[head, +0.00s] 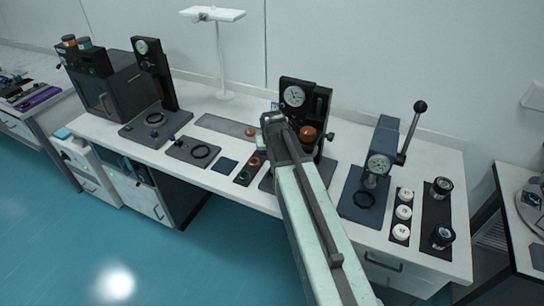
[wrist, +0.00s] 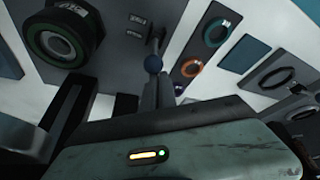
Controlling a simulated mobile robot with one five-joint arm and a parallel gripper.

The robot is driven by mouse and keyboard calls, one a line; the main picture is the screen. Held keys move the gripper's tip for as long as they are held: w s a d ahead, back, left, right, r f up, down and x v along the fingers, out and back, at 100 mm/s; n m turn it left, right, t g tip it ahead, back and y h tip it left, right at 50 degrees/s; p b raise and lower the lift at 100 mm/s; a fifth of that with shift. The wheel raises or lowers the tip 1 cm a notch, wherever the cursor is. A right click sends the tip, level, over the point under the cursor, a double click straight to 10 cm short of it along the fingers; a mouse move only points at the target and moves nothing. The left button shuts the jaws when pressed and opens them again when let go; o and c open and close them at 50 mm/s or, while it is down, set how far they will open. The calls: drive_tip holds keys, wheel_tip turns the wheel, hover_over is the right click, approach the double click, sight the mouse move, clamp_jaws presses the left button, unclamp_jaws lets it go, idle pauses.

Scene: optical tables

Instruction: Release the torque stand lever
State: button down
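The torque stand appears to be the dark middle stand with a round dial (head: 293,96), partly hidden behind my arm in the head view. In the wrist view, a short lever with a dark blue ball knob (wrist: 153,63) stands out from the grey stand, beside two small printed labels. My gripper (wrist: 156,80) is at the ball, its narrow fingers close together. I cannot tell whether they touch or clasp it. In the head view my gripper (head: 272,120) is in front of the stand, and the lever is hidden there.
A large round dark part with a green rim (wrist: 65,40) is at upper left. A press with a black-ball handle (head: 420,107) stands on the right.

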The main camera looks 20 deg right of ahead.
drive_tip(key=shift+s+a+t+h+b, duration=0.3)
drive_tip(key=shift+s+t+b, duration=0.1)
drive_tip(key=shift+s, duration=0.1)
drive_tip(key=shift+s+a+t+h+b, duration=0.25)
drive_tip(key=shift+s+t+h, duration=0.05)
drive_tip(key=shift+s+t, duration=0.15)
drive_tip(key=shift+s+a+r, duration=0.15)
drive_tip(key=shift+a+r, duration=0.05)
drive_tip(key=shift+a, duration=0.2)
drive_tip(key=shift+s+r, duration=0.1)
drive_tip(key=shift+d, duration=0.1)
drive_tip(key=shift+r+p, duration=0.75)
drive_tip(key=shift+p, duration=0.15)
